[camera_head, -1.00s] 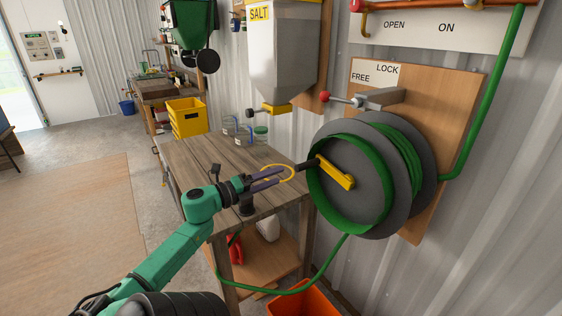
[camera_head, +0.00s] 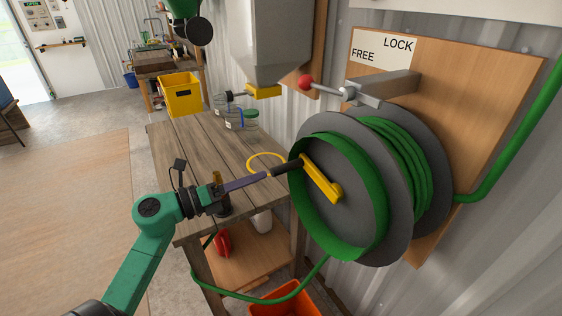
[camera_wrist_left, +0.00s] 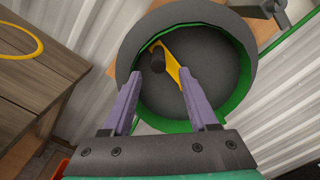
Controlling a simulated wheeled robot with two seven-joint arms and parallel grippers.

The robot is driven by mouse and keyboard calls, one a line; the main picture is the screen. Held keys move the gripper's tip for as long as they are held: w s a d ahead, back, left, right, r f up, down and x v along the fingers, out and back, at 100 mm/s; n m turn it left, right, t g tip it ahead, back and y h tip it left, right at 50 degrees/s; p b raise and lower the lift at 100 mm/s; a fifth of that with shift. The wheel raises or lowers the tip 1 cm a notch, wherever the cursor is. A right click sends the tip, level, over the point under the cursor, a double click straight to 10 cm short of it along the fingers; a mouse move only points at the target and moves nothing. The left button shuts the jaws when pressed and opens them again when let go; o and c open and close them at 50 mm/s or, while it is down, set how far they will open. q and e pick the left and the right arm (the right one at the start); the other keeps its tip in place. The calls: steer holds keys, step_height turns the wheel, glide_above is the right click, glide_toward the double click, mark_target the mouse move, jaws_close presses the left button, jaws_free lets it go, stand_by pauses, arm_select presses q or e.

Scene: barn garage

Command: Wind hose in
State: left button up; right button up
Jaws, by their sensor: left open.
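The hose reel (camera_head: 345,185) is a grey drum with green hose (camera_head: 405,165) wound on it, mounted on a wooden board on the wall. Its yellow crank (camera_head: 322,180) has a dark handle (camera_head: 287,167) pointing toward my left gripper (camera_head: 268,174). In the left wrist view the open purple fingers (camera_wrist_left: 172,82) reach toward the reel, with the dark handle (camera_wrist_left: 158,62) just beyond and between the tips. I cannot tell whether they touch it. The red-knobbed lever (camera_head: 306,83) sits above the reel, by the FREE and LOCK sign (camera_head: 383,52). My right gripper is not in view.
A wooden workbench (camera_head: 190,150) stands left of the reel, with jars (camera_head: 240,118) and a yellow ring (camera_head: 264,160) on it. Loose hose (camera_head: 240,298) hangs low past an orange bin (camera_head: 288,300). A yellow crate (camera_head: 181,95) stands behind. The floor at left is open.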

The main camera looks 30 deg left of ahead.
mark_target(287, 167)
arm_select(q)
steer(key=p+x, duration=0.2)
steer(key=x, duration=0.7)
steer(key=shift+w+d, duration=0.25)
steer(key=shift+w, duration=0.15)
steer(key=shift+f, duration=0.1)
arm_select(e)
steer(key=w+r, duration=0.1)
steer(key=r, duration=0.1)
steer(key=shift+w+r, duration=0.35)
arm_select(q)
jaws_close()
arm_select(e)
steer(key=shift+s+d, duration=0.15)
